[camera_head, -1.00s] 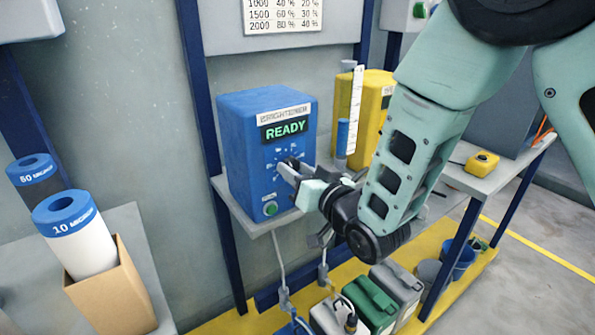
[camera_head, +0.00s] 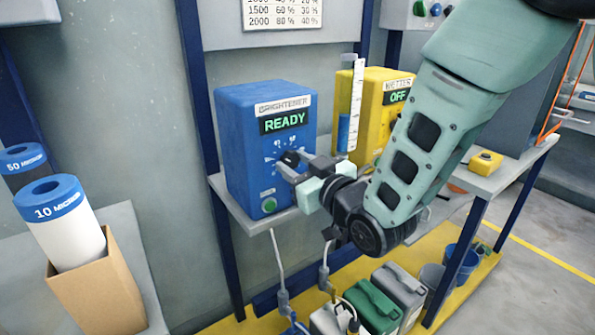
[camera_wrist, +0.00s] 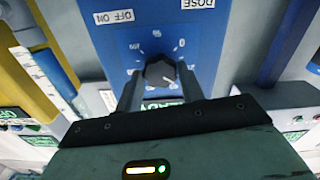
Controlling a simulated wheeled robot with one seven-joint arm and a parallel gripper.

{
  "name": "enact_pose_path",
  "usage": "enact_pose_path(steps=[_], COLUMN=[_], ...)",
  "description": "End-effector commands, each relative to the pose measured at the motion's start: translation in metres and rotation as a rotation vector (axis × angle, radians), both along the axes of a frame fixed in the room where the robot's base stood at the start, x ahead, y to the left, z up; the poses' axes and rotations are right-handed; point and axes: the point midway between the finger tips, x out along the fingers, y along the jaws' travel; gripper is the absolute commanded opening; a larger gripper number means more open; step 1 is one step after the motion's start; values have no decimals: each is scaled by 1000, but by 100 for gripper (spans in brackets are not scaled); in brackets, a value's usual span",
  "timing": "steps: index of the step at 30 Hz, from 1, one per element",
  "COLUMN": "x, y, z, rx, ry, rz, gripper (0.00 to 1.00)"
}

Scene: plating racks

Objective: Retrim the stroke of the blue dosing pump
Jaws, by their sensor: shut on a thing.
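The blue dosing pump (camera_head: 238,165) stands on a grey shelf, labelled BRIGHTENER, with its green display (camera_head: 285,122) reading READY. Its black stroke knob (camera_wrist: 160,73) sits in the middle of a ring of white dial marks, also seen in the head view (camera_head: 289,158). My gripper (camera_head: 291,167) is shut on the knob, with one finger on each side of it in the wrist view (camera_wrist: 160,82). The fingers hide part of the dial. A green button (camera_head: 269,205) is below the dial. In the wrist view, OFF ON and DOSE labels show on the blue face.
A yellow pump (camera_head: 373,90) labelled WETTER, reading OFF, stands to the right, with a white scale and blue column (camera_head: 344,131) between. A settings chart (camera_head: 283,12) hangs above. Filter cartridges (camera_head: 75,235) stand at left. Several canisters (camera_head: 373,305) are below.

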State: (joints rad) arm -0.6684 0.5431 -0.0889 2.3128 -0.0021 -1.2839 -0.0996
Motion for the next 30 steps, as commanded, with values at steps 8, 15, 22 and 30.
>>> enact_pose_path(steps=[8,15,22,30], x=[0,0,0,0], y=[0,0,0,0], z=[-1,0,0,0], rx=[-47,-51,-50,-49], ry=[-30,-32,-32,-32], rz=[1,1,1,0], gripper=[16,16,60,60])
